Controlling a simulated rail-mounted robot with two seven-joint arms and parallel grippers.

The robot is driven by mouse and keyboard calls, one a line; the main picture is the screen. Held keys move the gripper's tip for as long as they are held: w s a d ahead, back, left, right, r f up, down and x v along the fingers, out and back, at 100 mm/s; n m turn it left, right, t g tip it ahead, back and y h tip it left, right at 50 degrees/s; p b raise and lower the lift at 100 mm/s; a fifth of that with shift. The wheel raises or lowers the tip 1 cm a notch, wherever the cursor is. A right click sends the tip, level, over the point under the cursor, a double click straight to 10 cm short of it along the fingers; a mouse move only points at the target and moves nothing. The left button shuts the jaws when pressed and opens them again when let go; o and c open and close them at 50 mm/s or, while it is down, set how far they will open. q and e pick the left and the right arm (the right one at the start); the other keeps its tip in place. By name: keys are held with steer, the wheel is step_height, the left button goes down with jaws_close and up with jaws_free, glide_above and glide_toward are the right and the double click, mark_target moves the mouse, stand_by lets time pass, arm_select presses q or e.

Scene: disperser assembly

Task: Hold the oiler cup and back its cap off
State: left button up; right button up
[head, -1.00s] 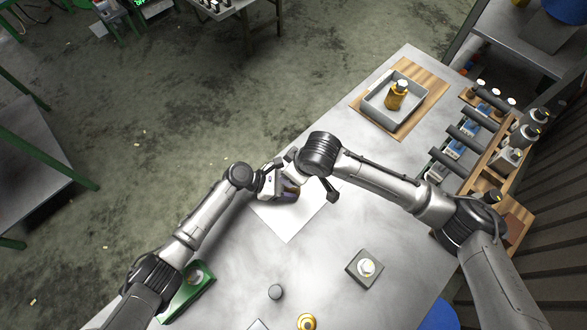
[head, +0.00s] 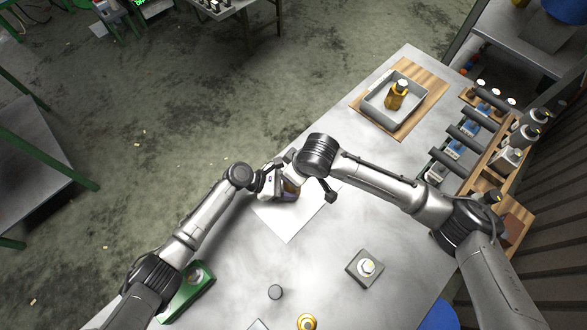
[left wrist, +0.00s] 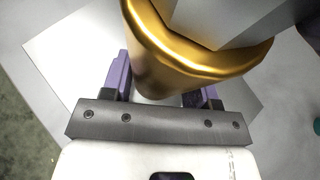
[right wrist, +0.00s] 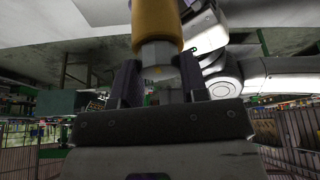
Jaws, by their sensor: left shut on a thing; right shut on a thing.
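The oiler cup is a gold, brass-coloured body (left wrist: 190,60) between the purple fingers of my left gripper (left wrist: 165,92), which is shut on it. A grey, flat-sided part (left wrist: 235,18) meets the cup's end in the left wrist view. In the right wrist view, the gold body (right wrist: 156,22) joins a pale grey, faceted cap (right wrist: 162,72). My right gripper (right wrist: 160,82) is shut on that cap. In the head view both grippers meet over the white sheet, and my wrists mostly hide the cup. I cannot tell whether cap and cup are apart.
The white sheet (head: 290,226) lies below the hands. A grey tray (head: 375,110) with an amber bottle (head: 396,92) stands at the back. A grey block (head: 365,268), small grey cylinder (head: 275,292), brass ring-like part (head: 306,322) and green holder (head: 190,295) lie nearer. A rack stands right.

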steer(key=shift+w+n+g+y, duration=0.15)
steer(key=shift+n+g, duration=0.45)
steer(key=shift+n, duration=0.9)
steer(key=shift+s+n+g+y, duration=0.15)
steer(key=shift+n+g, duration=0.45)
steer(key=shift+n, duration=0.9)
steer(key=shift+w, duration=0.1)
steer(key=o, duration=0.9)
steer(key=v, duration=1.2)
steer(key=shift+d, duration=0.1)
